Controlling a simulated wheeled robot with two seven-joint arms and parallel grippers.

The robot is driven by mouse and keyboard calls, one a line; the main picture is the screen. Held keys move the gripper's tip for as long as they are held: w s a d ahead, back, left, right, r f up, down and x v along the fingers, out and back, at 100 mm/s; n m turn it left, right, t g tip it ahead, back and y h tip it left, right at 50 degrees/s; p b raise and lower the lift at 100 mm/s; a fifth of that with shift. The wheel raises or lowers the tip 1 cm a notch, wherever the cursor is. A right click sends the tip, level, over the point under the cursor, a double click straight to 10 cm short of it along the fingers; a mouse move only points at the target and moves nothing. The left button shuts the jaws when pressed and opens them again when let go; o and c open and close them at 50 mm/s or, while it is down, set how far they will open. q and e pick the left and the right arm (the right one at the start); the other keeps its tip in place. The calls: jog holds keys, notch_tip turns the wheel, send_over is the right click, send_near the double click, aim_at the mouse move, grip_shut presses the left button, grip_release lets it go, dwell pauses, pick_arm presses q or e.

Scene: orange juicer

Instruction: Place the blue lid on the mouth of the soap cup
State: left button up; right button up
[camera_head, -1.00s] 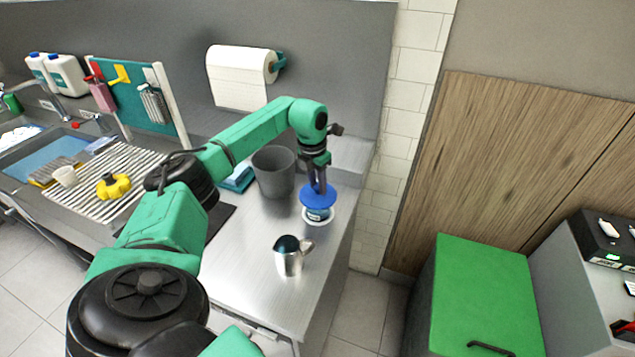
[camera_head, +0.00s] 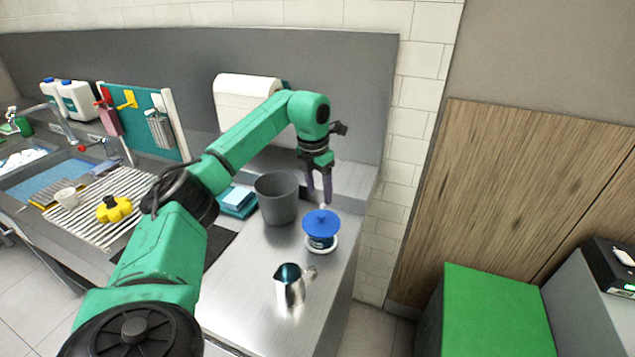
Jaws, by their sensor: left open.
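The blue lid (camera_head: 321,222) lies over the mouth of the soap cup (camera_head: 320,242), near the right edge of the steel counter. The cup is mostly hidden under the lid, and its lower part shows on a white round base. The lid looks about level. My left gripper (camera_head: 326,199) is open, with its fingers pointing down just above the lid's small knob. It looks apart from the lid. My right gripper is not in view.
A grey bin (camera_head: 276,200) stands left of the cup. A steel pitcher (camera_head: 290,287) stands in front of it. Blue sponges (camera_head: 237,201) lie by the bin. The counter (camera_head: 262,258) is bare between pitcher and bin. A green box (camera_head: 497,315) stands at right.

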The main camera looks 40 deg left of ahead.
pick_arm(q)
jog(key=r, duration=0.5)
jog(key=shift+s+r, duration=0.1)
jog(key=shift+s, duration=0.2)
